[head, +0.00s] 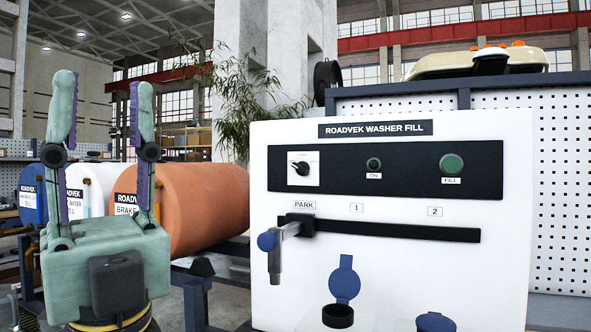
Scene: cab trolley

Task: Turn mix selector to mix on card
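The selector is a black knob (301,169) on a small white card (313,180), at the left end of the black strip on the white washer fill panel (400,270). Its handle looks turned toward the upper left. The print on the card is too small to read. My gripper (104,88) is at the left of the head view, fingers pointing up and spread apart. It is open and empty, well to the left of the panel and not touching it.
Right of the knob are the ON button (374,164) and the green FILL button (451,164). Below, a nozzle arm (275,250) juts out at PARK on a slotted rail (400,231). Blue-lidded filler necks (345,280) sit lower.

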